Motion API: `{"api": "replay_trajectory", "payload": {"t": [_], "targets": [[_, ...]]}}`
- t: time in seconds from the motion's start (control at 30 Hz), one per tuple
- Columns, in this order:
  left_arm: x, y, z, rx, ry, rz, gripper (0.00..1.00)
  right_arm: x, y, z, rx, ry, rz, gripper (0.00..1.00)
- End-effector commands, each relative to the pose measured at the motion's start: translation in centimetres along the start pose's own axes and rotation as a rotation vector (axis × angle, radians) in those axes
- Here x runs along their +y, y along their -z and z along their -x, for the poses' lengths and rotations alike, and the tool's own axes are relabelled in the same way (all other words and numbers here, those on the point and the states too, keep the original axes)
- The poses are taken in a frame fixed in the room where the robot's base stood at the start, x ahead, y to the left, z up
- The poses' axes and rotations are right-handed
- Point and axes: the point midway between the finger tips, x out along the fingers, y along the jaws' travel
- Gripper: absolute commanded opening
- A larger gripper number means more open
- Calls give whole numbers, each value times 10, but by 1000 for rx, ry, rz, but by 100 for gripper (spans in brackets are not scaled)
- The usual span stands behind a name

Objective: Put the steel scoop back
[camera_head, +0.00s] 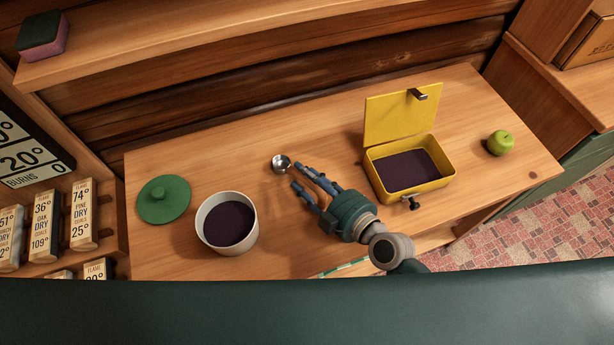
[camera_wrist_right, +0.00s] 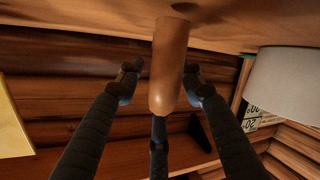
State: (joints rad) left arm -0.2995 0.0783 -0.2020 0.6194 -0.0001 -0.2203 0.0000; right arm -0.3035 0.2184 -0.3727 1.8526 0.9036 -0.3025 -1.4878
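The steel scoop (camera_head: 281,162) shows as a small shiny bowl near the back middle of the table; I cannot make out its handle in the head view. My right gripper (camera_head: 298,177) is low over the table just right of the bowl, fingers pointing at it. In the right wrist view a brown rounded handle (camera_wrist_right: 167,65), apparently the scoop's, lies between the spread fingers (camera_wrist_right: 162,85). A gap shows on its left side; the right fingertip is close to it. The bowl is not visible there. My left gripper is not in view.
A white canister (camera_head: 203,236) with dark contents stands left of the gripper, with a green lid (camera_head: 163,200) beyond it. An open yellow tin (camera_head: 440,183) with dark contents stands to the right. A green apple (camera_head: 501,143) sits at the table's right end.

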Motion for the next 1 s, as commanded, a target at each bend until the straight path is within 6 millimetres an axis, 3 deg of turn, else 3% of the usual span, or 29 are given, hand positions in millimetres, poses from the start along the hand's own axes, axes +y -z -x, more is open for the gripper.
{"api": "replay_trajectory", "payload": {"t": [0.23,0.7,1.0], "targets": [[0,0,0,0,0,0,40,0,0,7,-1,1,1,38],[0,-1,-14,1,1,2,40,-1,0,99,-2,4,2,38],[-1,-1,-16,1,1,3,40,1,2,121,1,1,0,38]]}}
